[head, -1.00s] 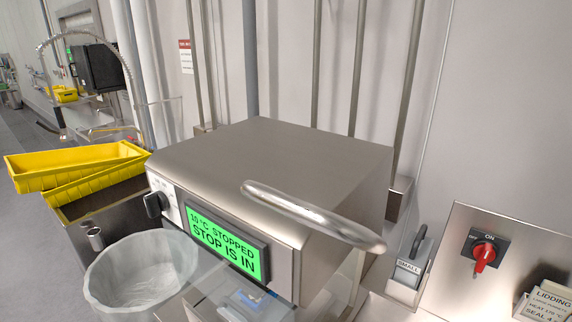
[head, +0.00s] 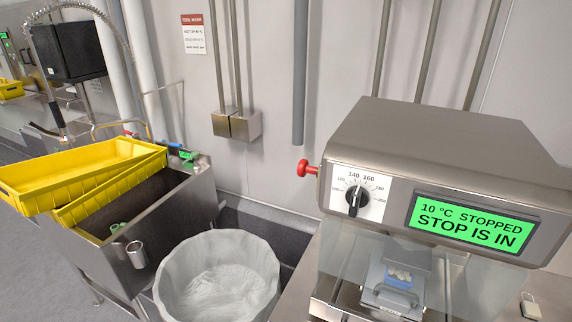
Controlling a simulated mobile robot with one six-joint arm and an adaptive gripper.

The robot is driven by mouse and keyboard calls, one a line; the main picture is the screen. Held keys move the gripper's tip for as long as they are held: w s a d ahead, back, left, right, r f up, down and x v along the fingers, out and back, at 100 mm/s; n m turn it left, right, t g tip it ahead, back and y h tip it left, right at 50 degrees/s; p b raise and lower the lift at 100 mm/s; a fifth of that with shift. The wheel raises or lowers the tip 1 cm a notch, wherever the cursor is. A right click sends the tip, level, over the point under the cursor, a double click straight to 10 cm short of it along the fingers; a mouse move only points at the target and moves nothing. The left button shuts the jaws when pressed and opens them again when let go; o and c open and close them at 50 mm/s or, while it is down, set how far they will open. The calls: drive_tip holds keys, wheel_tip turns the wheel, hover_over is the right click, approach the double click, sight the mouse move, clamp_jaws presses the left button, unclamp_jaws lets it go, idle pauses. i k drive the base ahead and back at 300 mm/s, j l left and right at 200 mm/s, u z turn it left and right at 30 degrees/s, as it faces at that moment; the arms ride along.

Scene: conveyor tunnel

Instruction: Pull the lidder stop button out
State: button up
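The lidder (head: 440,135) is a steel box machine at the right of the head view. Its green display (head: 474,222) reads "10 °C STOPPED STOP IS IN". The red stop button (head: 308,169) sticks out sideways from the left side of the lidder, near its front edge. A black temperature dial (head: 356,200) is on the front face, to the right of the button. My gripper is not in view.
A bin with a clear liner (head: 215,275) stands left of the lidder, below the button. Yellow trays (head: 85,172) rest on a steel sink (head: 190,200) at the left. The space just left of the button is clear, with the wall behind.

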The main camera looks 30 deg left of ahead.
sight(303, 167)
drive_tip(key=i+j, duration=0.1)
drive_tip(key=j, duration=0.3)
drive_tip(key=i+j, duration=0.1)
drive_tip(key=j, duration=0.25)
drive_tip(key=i+j, duration=0.1)
drive_tip(key=j, duration=0.3)
drive_tip(key=i+j, duration=0.1)
drive_tip(key=j, duration=0.25)
drive_tip(key=i+j, duration=0.1)
drive_tip(key=j, duration=0.6)
drive_tip(key=k+j, duration=0.15)
drive_tip(key=j, duration=0.15)
